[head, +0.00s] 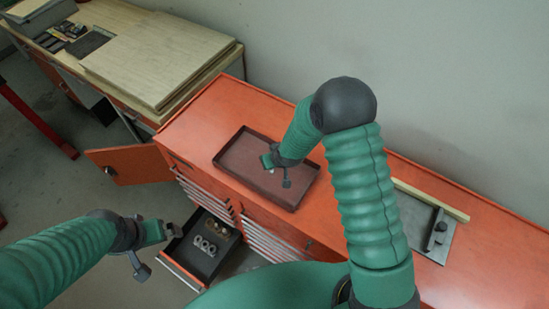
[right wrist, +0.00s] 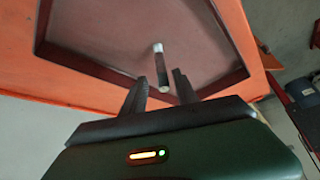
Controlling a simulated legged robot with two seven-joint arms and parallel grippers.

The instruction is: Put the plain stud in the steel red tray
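The red-brown steel tray (head: 294,200) lies on the orange cabinet top; its floor and dark rim also show in the right wrist view (right wrist: 100,35). A short metal stud (right wrist: 161,68) with a pale end shows between my right gripper's fingers, with gaps visible on both sides. I cannot tell whether it touches the tray floor. My right gripper (right wrist: 160,92) is open over the tray; in the head view it (head: 270,168) is seen with a small pale spot at its tip. My left gripper (head: 172,230) is beside the open drawer; its fingers are too small to read.
An open drawer (head: 232,243) holds several ring-like metal parts (head: 205,246). An orange cabinet door (head: 130,166) stands open at the left. A metal plate with a dark fixture (head: 440,228) is at the right. A wooden-topped bench (head: 165,55) stands behind left.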

